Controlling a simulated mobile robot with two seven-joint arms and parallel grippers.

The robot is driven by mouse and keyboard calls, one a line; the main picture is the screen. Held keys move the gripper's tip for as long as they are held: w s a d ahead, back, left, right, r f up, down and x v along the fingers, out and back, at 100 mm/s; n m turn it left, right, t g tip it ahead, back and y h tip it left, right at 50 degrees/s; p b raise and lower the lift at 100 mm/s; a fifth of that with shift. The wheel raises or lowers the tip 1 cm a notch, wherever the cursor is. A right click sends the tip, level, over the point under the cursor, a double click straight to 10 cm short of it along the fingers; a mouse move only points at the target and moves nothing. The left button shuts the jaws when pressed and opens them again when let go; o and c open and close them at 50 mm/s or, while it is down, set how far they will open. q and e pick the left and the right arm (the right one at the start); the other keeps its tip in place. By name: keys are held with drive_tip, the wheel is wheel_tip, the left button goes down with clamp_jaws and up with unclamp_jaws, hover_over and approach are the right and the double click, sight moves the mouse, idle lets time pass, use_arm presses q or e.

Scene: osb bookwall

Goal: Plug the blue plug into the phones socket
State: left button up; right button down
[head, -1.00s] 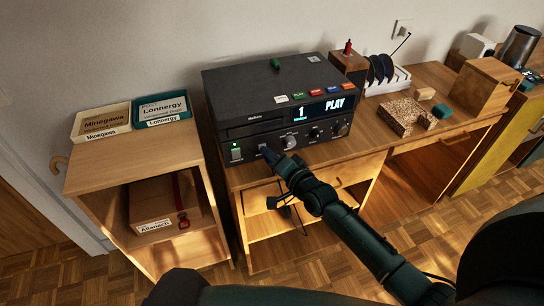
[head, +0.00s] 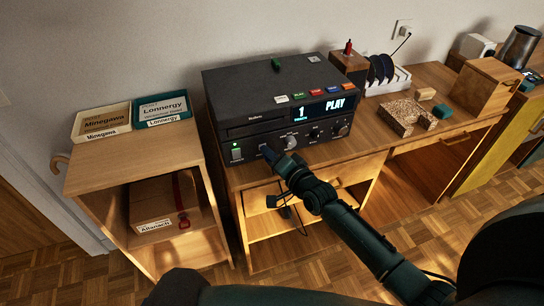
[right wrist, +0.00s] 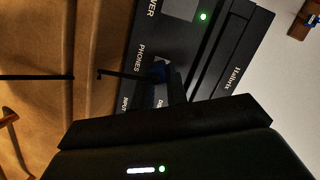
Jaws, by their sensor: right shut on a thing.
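A black device (head: 290,95) with a lit display stands on the wooden desk. Its front panel carries knobs and a green-lit power switch. My right gripper (head: 266,149) is at the lower left of this panel, between the power switch and the first large knob. In the right wrist view its fingers (right wrist: 155,80) are shut on the blue plug (right wrist: 158,71), a small dark blue shape beside the PHONES label (right wrist: 140,58). The phones socket itself is hidden behind the plug and fingers. I cannot tell whether the plug is in it. My left gripper is not in view.
A small wooden shelf (head: 135,158) with two labelled trays stands to the left. A dark cable (head: 301,218) hangs before the open desk compartment below the device.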

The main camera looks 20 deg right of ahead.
drive_tip(key=c, duration=1.3)
unclamp_jaws()
drive_tip(key=v, duration=1.3)
drive_tip(key=s+a+f+n+g, duration=0.1)
drive_tip(key=s+a+f+n, duration=0.1)
drive_tip(key=s+f+n, duration=0.1)
drive_tip(key=s+a+f+n+g+h, duration=0.1)
drive_tip(key=s+a+f+n+g, duration=0.1)
drive_tip(key=s+n, duration=0.3)
drive_tip(key=s+a+f+n+g, duration=0.2)
drive_tip(key=s+f+n, duration=0.1)
drive_tip(key=s, duration=0.3)
drive_tip(key=shift+s+a+f+n+p, duration=0.3)
drive_tip(key=shift+f+n+p, duration=0.1)
drive_tip(key=shift+f, duration=0.15)
